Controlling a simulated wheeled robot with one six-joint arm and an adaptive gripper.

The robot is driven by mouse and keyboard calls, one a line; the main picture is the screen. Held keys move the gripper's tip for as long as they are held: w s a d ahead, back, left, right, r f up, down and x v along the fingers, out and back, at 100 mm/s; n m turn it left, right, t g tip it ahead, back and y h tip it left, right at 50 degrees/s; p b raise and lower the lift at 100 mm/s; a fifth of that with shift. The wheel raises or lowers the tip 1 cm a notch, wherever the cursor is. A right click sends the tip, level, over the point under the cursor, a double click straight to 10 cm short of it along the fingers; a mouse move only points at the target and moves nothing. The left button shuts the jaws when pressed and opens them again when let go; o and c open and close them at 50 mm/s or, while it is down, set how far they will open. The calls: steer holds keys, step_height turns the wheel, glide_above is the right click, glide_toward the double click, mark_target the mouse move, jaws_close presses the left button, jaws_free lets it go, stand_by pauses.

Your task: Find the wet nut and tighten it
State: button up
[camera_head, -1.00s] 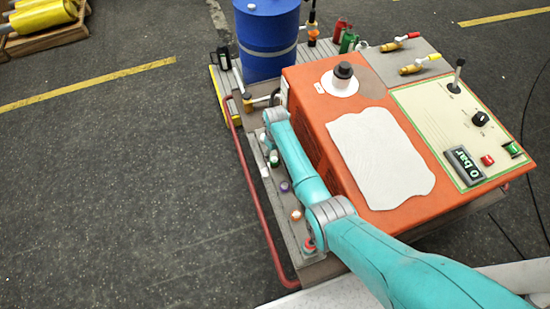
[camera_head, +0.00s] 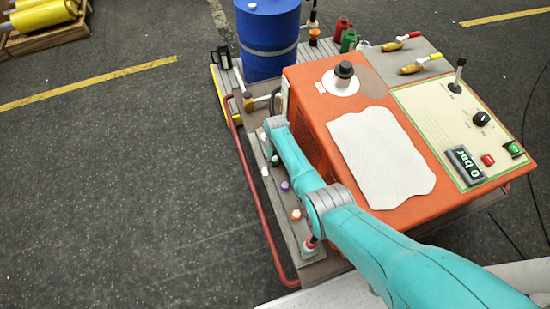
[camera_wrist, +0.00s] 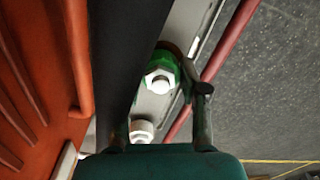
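Several fittings stand in a row on the grey rail beside the orange machine: green (camera_head: 275,160), purple (camera_head: 284,186), orange (camera_head: 296,214) and red (camera_head: 312,243). In the wrist view, a white hex nut with a green collar (camera_wrist: 160,80) lies ahead, and another white fitting (camera_wrist: 142,130) is nearer. I cannot see wetness on any nut. My gripper (camera_wrist: 160,105) is over the rail. Its right finger is beside the green collar; contact is unclear. A dark bar covers the left side, so the left finger is poorly seen. The fingers look apart. In the head view my arm hides the gripper.
A red tube rail (camera_head: 250,190) runs along the left. A blue barrel (camera_head: 267,45) is at the back.

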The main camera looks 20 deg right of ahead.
steer(key=c, duration=0.5)
steer(key=shift+m, duration=0.3)
steer(key=m, duration=0.4)
steer(key=shift+s+m, duration=0.1)
steer(key=shift+m, duration=2.4)
steer(key=o, duration=1.2)
steer(key=shift+c, duration=0.2)
